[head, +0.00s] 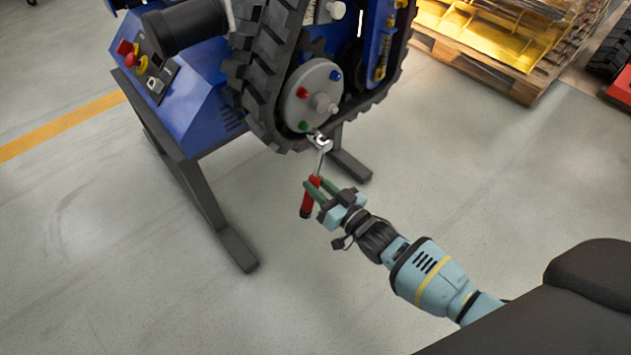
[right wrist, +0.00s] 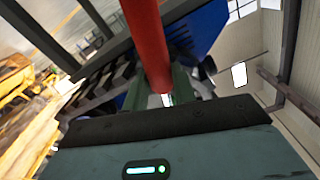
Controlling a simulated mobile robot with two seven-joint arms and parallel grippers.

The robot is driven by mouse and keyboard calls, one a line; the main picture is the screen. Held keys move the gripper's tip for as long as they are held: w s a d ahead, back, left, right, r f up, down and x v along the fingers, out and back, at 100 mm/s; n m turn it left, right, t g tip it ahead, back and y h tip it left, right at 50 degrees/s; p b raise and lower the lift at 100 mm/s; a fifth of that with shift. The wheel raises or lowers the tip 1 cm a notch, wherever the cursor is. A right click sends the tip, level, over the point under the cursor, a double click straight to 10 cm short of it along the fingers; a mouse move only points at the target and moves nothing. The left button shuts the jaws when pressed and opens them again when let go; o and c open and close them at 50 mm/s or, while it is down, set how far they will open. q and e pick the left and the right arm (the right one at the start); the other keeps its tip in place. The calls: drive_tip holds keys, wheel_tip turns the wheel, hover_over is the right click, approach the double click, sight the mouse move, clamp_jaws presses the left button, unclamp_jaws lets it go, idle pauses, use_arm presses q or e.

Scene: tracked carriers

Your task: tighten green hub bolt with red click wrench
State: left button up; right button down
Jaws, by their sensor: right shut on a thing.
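The grey round hub (head: 313,95) sits inside the black track at the front of the blue carrier. It carries a red bolt (head: 303,92), a blue bolt (head: 335,75) and a green bolt (head: 303,126) low on its face. My right gripper (head: 317,191) is shut on the red handle of the click wrench (head: 306,207). The wrench's metal shaft points up to its head, just below and right of the green bolt; I cannot tell whether they touch. In the right wrist view the red wrench handle (right wrist: 147,45) crosses between the fingers. My left gripper is not in view.
The rubber track (head: 262,75) surrounds the hub closely. Dark stand legs (head: 205,190) reach the floor at the left. A control panel (head: 150,72) is on the blue body. A pallet with yellow goods (head: 480,62) stands at the back right. The floor in front is clear.

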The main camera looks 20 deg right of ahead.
drive_tip(key=shift+s+d+r, duration=0.1)
drive_tip(key=shift+s, duration=0.15)
